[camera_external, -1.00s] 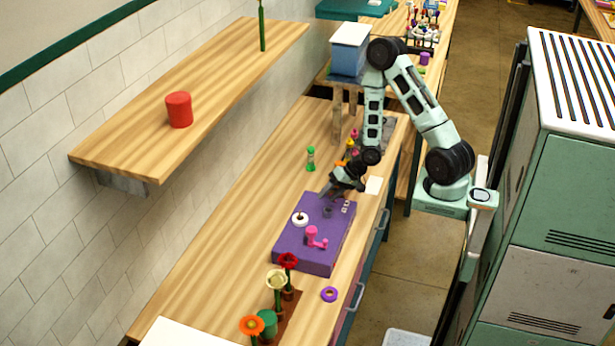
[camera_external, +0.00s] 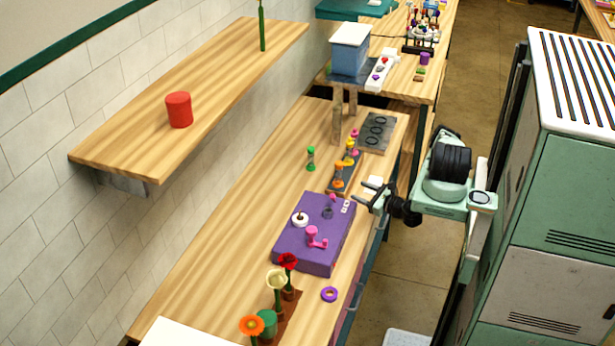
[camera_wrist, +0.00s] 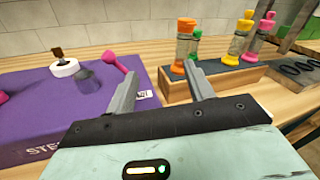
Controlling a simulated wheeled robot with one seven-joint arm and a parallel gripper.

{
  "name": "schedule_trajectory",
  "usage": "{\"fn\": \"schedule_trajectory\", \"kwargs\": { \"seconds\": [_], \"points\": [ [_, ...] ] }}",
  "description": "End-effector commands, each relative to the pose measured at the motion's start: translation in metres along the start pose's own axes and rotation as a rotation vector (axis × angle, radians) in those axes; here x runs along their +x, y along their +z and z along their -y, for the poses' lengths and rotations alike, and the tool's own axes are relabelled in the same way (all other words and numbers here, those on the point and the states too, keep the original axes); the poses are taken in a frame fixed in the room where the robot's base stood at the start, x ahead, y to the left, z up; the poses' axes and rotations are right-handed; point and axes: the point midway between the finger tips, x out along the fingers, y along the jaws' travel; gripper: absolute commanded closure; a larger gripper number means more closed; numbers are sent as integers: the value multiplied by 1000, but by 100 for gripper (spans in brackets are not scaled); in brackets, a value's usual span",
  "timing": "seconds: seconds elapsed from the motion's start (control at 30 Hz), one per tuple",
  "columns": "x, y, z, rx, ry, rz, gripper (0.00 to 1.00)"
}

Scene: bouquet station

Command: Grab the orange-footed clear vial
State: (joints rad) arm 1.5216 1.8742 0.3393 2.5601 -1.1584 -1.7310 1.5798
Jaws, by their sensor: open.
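The orange-footed clear vial (camera_wrist: 183,48) stands upright in the dark rack, with an orange top and an orange base around a clear middle. In the external view the orange vial (camera_external: 338,176) is at the near end of the row. My gripper (camera_wrist: 160,78) is open and empty; the vial shows beyond its right finger, apart from it. In the external view my gripper (camera_external: 368,197) is at the right edge of the bench, beside the purple box and short of the vial.
Yellow (camera_wrist: 240,38) and pink (camera_wrist: 260,35) vials stand in the same rack (camera_wrist: 215,82); a green one (camera_external: 311,158) stands apart. The purple box (camera_wrist: 50,110) with knobs fills the wrist view's left. A dark plate with rings (camera_external: 376,131) lies behind. Flowers (camera_external: 277,283) stand nearer the front.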

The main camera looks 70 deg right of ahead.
Motion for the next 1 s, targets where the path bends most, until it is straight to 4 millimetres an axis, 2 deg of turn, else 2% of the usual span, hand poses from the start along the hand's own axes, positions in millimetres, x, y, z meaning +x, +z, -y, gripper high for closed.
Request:
{"fn": "schedule_trajectory", "kwargs": {
  "seconds": [0.13, 0.23, 0.33, 0.8, 1.0],
  "points": [
    [-10, -8, 8, 187, -156, 3, 47],
    [-13, -9, 12, 241, -204, 10, 47],
    [-7, -10, 14, 255, -218, 13, 47],
    [80, -16, 31, 250, -213, 15, 47],
    [101, -14, 36, 250, -213, 12, 47]
  ]
}}
